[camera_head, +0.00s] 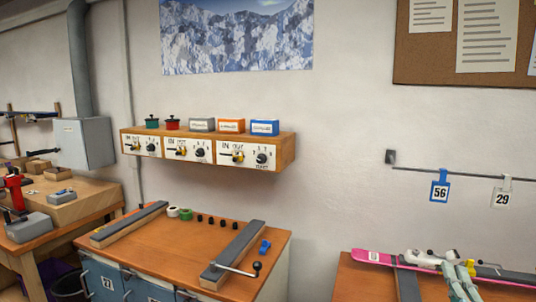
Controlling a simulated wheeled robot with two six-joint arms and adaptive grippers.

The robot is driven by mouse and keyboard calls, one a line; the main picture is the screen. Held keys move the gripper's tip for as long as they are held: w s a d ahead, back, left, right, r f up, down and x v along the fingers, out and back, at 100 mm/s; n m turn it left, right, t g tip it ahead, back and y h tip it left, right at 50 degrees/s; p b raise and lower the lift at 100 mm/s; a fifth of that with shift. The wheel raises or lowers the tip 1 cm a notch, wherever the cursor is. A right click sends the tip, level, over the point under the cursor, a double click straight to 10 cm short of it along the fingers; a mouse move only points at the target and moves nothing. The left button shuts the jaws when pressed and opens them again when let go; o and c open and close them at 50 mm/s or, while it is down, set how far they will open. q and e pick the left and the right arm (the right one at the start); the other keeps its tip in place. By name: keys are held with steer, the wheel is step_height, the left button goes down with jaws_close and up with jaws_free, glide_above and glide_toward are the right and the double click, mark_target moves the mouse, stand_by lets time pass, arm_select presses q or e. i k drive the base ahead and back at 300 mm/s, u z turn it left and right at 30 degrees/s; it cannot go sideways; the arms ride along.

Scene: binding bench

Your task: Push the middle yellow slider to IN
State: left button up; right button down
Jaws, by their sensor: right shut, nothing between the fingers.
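A wooden wall box (286,153) carries three white panels, each with a yellow slider and a black knob. The middle yellow slider (181,151) sits nearer the OUT side of its label, as far as the small picture shows. The left yellow slider (136,146) and the right yellow slider (238,155) are on the panels beside it. My right gripper (458,270) seems to be the pale green pair of fingers at the bottom right, low over the ski and far from the box. It is shut and empty. My left gripper is not in view.
An orange-topped cabinet (188,240) with two grey-topped rails and a crank stands below the box. Green and red knobs and small cartons stand on the box. A pink ski (372,257) lies at the lower right. The wall between is clear, with hanging number tags (440,190) at right.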

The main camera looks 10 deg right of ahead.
mark_target(181, 150)
steer(key=u, duration=0.1)
steer(key=i, duration=1.2)
steer(key=u, duration=0.9)
steer(key=i, duration=0.75)
steer(key=u, duration=0.5)
